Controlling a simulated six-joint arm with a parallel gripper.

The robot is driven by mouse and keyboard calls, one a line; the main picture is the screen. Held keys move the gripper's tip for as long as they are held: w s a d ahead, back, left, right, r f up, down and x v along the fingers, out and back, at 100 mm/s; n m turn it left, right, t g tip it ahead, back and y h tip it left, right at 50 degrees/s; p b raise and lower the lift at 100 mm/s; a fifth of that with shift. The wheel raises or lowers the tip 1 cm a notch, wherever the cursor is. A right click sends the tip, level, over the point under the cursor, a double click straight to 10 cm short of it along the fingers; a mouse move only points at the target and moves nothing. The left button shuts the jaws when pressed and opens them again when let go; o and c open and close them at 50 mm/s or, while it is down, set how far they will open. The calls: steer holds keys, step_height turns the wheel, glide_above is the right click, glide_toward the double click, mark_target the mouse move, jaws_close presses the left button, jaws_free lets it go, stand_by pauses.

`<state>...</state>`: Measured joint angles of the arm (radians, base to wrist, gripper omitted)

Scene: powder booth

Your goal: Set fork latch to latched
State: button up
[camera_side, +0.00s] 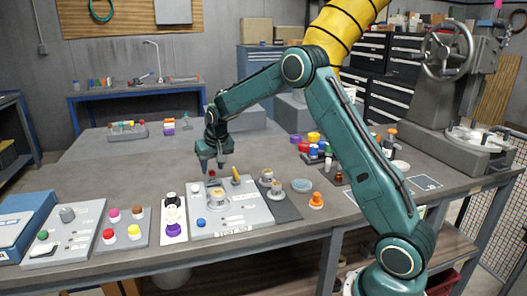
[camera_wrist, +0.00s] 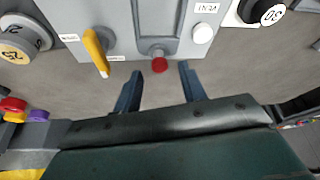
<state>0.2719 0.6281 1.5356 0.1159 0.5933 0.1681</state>
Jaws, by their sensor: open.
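The grey control panel (camera_side: 252,219) lies on the bench, and its edge also shows in the wrist view (camera_wrist: 125,45). A red-tipped knob (camera_wrist: 159,64) stands out from a recessed slot at that edge. A yellow lever (camera_wrist: 97,50) stands to its left in the wrist view; in the side view the yellow lever (camera_side: 235,175) is right of my gripper. I cannot tell for certain which of these is the fork latch. My gripper (camera_side: 212,168) is over the panel's far edge. In the wrist view its fingers (camera_wrist: 160,84) are apart and empty, with the red knob ahead between them.
A white button (camera_wrist: 203,33) sits near the red knob.

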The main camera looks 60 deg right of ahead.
mark_target(212, 172)
steer(key=shift+x, duration=1.8)
jaws_close()
